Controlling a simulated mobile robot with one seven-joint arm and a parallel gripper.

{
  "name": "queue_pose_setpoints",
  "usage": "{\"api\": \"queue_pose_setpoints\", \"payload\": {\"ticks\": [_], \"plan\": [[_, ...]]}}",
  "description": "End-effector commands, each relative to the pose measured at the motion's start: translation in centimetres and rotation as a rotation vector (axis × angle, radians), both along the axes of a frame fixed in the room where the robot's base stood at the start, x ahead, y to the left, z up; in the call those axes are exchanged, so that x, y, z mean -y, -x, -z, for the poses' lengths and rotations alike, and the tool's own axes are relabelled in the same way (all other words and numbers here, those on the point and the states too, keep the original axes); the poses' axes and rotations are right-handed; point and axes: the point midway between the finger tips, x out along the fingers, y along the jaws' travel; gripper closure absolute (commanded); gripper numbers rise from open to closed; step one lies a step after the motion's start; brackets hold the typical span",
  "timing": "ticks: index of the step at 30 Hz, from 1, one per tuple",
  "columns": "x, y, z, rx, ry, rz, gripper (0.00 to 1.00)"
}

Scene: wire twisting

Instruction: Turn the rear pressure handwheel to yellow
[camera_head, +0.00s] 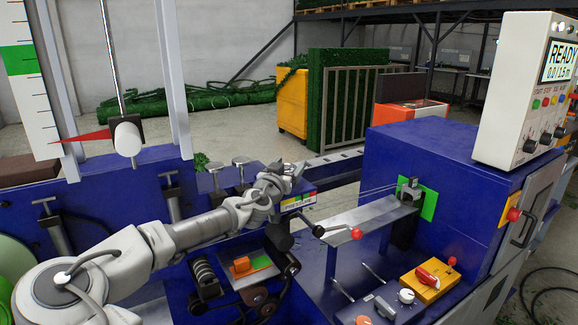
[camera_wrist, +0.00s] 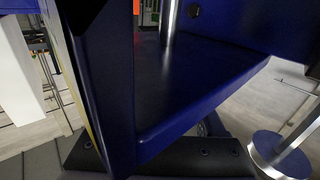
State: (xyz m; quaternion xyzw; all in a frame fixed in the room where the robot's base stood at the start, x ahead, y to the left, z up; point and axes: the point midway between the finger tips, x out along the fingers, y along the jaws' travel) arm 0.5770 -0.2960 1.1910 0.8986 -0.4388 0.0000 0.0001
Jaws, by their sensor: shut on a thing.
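My gripper (camera_head: 286,174) is at the end of my arm, just above and behind the pressure label block in the head view. It is shut on the rear pressure handwheel, which is mostly hidden by the fingers. The pressure label (camera_head: 298,201) has a coloured strip with green, yellow and red parts. Which colour the handwheel stands at cannot be made out. In the wrist view, dark blue machine panels (camera_wrist: 200,95) fill the middle, and the fingertips and handwheel cannot be made out.
T-shaped handles (camera_head: 240,162) stand left of my gripper. A red-knobbed lever (camera_head: 356,233) is to the right, near a grey plate (camera_head: 365,215). A control box reading READY (camera_head: 520,90) stands at the far right. A round metal post base (camera_wrist: 281,157) is at lower right.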

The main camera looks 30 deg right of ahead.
Motion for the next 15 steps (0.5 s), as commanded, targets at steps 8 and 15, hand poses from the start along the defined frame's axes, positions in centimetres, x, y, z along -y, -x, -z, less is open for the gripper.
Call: {"api": "queue_pose_setpoints", "payload": {"ticks": [8, 15], "plan": [[0.02, 0.02, 0.02, 0.001, -0.001, -0.006, 0.82], [0.0, -0.02, 0.03, 0.006, -0.004, -0.054, 0.82]]}}
